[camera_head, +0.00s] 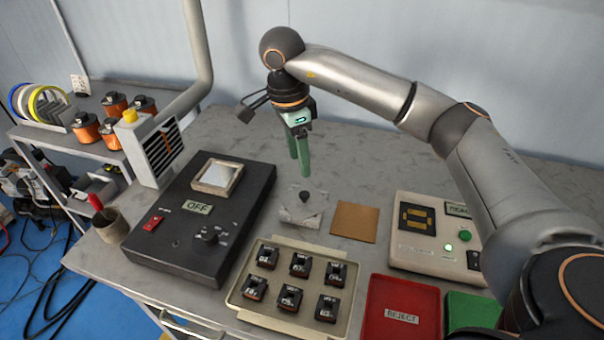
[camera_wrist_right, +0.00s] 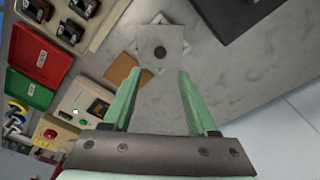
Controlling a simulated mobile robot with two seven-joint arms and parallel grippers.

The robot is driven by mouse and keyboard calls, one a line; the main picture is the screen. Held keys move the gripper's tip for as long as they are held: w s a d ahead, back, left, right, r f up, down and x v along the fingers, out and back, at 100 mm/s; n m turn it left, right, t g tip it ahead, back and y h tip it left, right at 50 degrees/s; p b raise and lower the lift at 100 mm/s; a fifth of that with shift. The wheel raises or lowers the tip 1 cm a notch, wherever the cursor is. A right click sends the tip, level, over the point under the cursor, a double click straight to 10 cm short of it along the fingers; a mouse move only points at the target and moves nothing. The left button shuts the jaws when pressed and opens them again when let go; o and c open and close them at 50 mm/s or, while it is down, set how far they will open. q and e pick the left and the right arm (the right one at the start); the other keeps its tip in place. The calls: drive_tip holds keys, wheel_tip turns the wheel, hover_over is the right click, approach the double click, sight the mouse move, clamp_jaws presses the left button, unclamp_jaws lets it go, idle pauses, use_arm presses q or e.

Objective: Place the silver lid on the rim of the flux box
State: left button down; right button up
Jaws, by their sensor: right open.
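The silver lid (camera_head: 311,201) is a thin square plate with a black knob. It lies on top of the small pale flux box (camera_head: 298,219), turned at an angle to it so that its corners overhang. In the right wrist view the lid (camera_wrist_right: 170,38) also shows rotated against the box below it. I cannot tell whether it sits flat on the rim. My right gripper (camera_head: 304,170) points down just above and behind the lid, open and empty. Its green fingers (camera_wrist_right: 158,72) are apart from the knob in the wrist view. My left gripper is not in view.
A brown square pad (camera_head: 354,222) lies right of the box. A black control unit (camera_head: 185,238) stands left, a beige tray (camera_head: 247,306) of black parts in front. A red reject tray (camera_head: 382,332) and a beige tester (camera_head: 410,257) are at right. The back of the table is clear.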

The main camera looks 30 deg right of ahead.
drive_tip(key=shift+a+r, duration=0.15)
drive_tip(key=shift+r, duration=1.05)
idle(0.5)
